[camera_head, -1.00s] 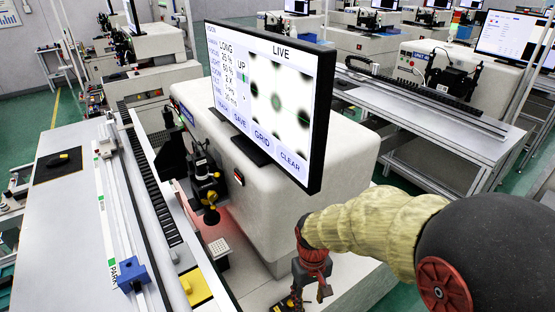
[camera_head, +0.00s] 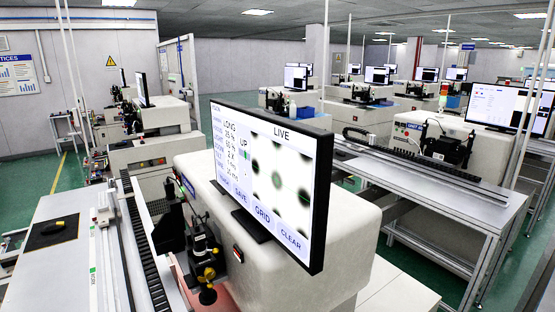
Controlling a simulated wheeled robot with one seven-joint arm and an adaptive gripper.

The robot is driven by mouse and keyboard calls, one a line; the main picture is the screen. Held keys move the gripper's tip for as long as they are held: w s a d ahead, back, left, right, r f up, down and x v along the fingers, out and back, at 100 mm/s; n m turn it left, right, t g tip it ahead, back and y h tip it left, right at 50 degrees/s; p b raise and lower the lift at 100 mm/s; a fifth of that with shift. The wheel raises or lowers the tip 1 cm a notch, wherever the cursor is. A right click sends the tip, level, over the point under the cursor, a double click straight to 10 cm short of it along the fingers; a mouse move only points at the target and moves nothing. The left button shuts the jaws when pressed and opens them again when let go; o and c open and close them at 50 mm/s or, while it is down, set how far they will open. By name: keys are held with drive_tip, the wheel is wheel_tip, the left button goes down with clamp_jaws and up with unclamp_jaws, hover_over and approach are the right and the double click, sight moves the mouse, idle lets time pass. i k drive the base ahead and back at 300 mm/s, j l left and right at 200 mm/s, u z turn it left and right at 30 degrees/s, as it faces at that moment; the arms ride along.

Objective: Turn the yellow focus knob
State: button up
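A black microscope-like unit (camera_head: 203,250) stands against the left side of the white machine housing (camera_head: 300,225), low in the picture. A small yellow knob (camera_head: 208,273) shows on its lower part. A darker yellowish round part (camera_head: 208,296) sits just below it, near the bottom edge. Which of these is the focus knob I cannot tell for sure. The monitor (camera_head: 268,180) above the housing reads LIVE and shows blurred dark spots with a green cross. My gripper and arm are not in this view.
A long rail with a black cable chain (camera_head: 140,250) runs along the left bench. A black pad (camera_head: 52,232) with a small yellowish item lies on that bench. Another workbench (camera_head: 440,180) stands at the right, with green floor between. More machines and monitors fill the back.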

sight(209, 273)
drive_tip(key=k+j, duration=0.15)
drive_tip(key=j, duration=0.2)
drive_tip(key=k+j, duration=0.15)
drive_tip(key=j, duration=0.15)
drive_tip(key=k+j+u, duration=0.1)
drive_tip(key=j, duration=0.25)
drive_tip(key=k+j, duration=0.2)
drive_tip(key=j, duration=0.15)
